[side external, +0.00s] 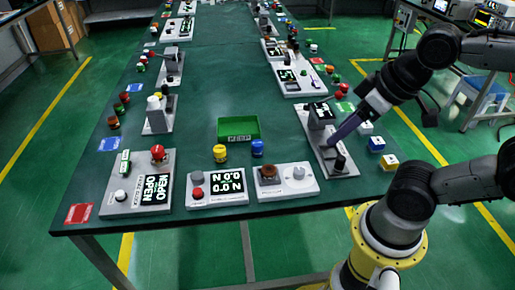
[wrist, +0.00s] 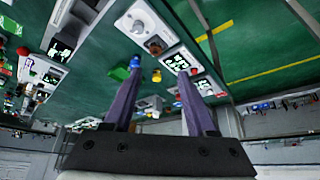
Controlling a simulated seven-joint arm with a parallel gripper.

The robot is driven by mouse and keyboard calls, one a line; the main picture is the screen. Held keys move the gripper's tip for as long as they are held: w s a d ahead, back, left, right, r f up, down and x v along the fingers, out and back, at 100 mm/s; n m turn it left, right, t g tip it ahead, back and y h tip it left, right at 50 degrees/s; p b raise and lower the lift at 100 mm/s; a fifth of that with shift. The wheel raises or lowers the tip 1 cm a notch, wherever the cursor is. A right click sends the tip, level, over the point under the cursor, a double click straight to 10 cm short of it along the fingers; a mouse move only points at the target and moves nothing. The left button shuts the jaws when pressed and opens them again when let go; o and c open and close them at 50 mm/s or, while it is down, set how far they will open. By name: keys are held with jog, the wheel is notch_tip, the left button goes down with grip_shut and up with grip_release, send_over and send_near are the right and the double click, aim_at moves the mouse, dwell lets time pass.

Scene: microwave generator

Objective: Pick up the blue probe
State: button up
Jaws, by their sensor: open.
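The blue probe (side external: 257,148) is a short, stubby blue piece standing on the green table, right of a similar yellow piece (side external: 220,153) and in front of the green tray (side external: 238,128). In the wrist view a small blue piece (wrist: 135,62) and a yellow piece (wrist: 156,75) show beyond the fingers. My gripper (side external: 332,145) is over the grey device panel at the table's right, well right of the blue probe and apart from it. In the wrist view my gripper (wrist: 159,82) has its two purple fingers spread with nothing held between them.
An OPEN-display panel (side external: 138,183), a digit-display panel (side external: 215,188) and a knob panel (side external: 287,181) line the front edge. The grey device panel (side external: 314,130) stands right. The table's middle is clear.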

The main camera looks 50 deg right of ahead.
jog(key=o, duration=0.4)
jog(key=shift+c, duration=0.2)
